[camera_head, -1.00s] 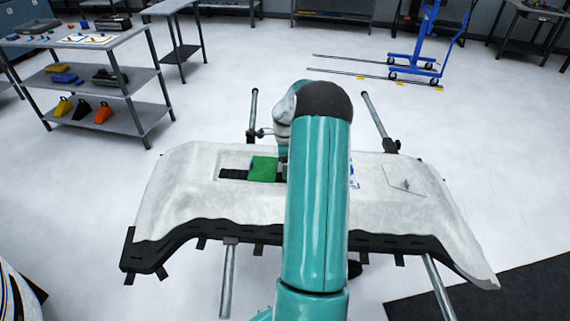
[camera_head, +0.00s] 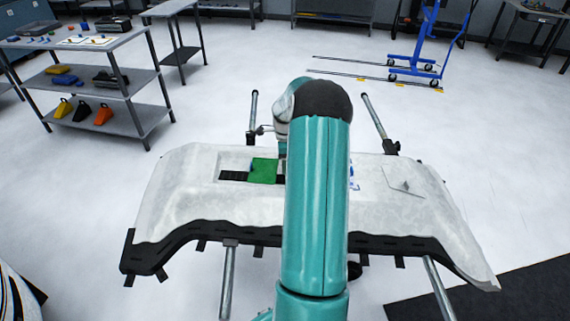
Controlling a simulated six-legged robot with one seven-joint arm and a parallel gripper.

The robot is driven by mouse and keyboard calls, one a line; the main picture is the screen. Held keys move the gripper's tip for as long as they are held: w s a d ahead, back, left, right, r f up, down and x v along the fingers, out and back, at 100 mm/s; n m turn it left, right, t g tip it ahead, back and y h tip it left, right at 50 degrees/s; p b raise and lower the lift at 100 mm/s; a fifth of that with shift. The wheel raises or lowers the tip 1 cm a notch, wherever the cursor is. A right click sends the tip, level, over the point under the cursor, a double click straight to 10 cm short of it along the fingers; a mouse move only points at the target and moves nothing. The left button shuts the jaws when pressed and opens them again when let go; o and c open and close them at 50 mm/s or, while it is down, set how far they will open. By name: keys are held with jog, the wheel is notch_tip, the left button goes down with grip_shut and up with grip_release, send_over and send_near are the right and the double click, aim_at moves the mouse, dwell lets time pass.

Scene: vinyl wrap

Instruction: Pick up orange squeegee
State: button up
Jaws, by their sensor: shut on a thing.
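My arm comes up the middle of the picture and bends over a grey-white bumper-shaped panel (camera_head: 200,212). My gripper (camera_head: 283,153) is at the far side of this panel, beside the right edge of a green flat piece (camera_head: 263,172). It shows only in part, as my arm covers the fingers. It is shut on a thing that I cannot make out. The green piece lies over a black strip in the panel's recess. I cannot make out an orange squeegee on the panel. An orange object (camera_head: 103,115) stands on the low shelf at the left; its kind is unclear.
A grey shelf unit (camera_head: 148,116) at the left holds small tools and yellow and black objects. The panel rests on a stand with metal poles (camera_head: 228,280). A blue lift (camera_head: 420,55) stands at the back right. The floor between is clear.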

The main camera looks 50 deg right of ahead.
jog(key=s+a+r, duration=0.7)
jog(key=s+r, duration=0.4)
jog(key=shift+s+a, duration=0.35)
jog(key=shift+a, duration=0.05)
jog(key=shift+o, duration=1.4)
jog(key=shift+c, duration=0.9)
